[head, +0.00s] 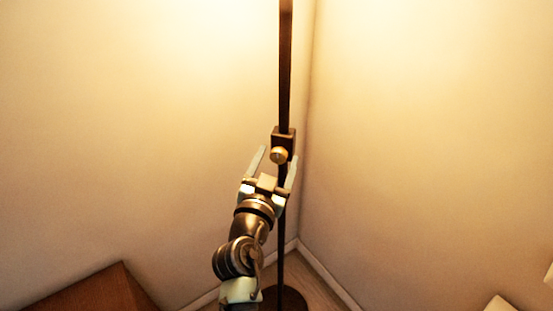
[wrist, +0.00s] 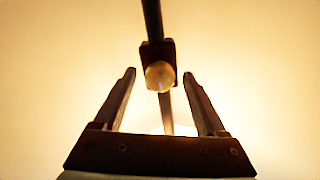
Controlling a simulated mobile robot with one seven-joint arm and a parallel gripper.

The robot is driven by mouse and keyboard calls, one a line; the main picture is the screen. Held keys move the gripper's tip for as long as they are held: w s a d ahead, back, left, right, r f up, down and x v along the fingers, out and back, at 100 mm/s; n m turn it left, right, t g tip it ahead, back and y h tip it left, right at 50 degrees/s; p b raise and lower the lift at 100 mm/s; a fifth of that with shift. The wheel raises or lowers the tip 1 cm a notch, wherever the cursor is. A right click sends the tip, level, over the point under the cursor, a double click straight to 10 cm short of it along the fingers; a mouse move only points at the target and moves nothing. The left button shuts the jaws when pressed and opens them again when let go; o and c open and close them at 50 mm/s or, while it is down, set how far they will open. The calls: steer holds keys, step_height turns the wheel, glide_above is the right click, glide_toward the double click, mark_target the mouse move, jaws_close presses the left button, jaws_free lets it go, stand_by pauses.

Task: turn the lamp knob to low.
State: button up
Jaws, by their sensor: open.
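The lamp knob (head: 279,155) is a small round brass knob on the front of a dark block (head: 284,138) on the lamp's thin upright pole (head: 285,70). My gripper (head: 278,158) is open just below and around the knob in the head view. In the wrist view the knob (wrist: 159,75) shows in the gap between the two fingertips of my gripper (wrist: 159,76), a little beyond them. The fingers do not appear to touch it. The knob's set position cannot be read. Warm light falls on the walls above; the lamp's head is out of view.
The lamp's round dark base (head: 290,298) stands on the wood floor in the corner. Walls meet just behind the pole. A brown wooden piece (head: 95,290) is at the lower left. A pale object (head: 499,304) is at the lower right edge.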

jaws_close()
stand_by(0.3)
steer(key=shift+n, duration=0.3)
steer(key=n+b, duration=0.1)
steer(key=n, duration=0.2)
steer(key=shift+f+n, duration=0.1)
steer(key=shift+n, duration=0.2)
steer(key=n, duration=0.4)
steer(key=shift+n, duration=0.3)
steer(key=n+p, duration=0.1)
steer(key=n, duration=0.4)
steer(key=shift+n+p, duration=0.75)
steer(key=shift+n, duration=1.25)
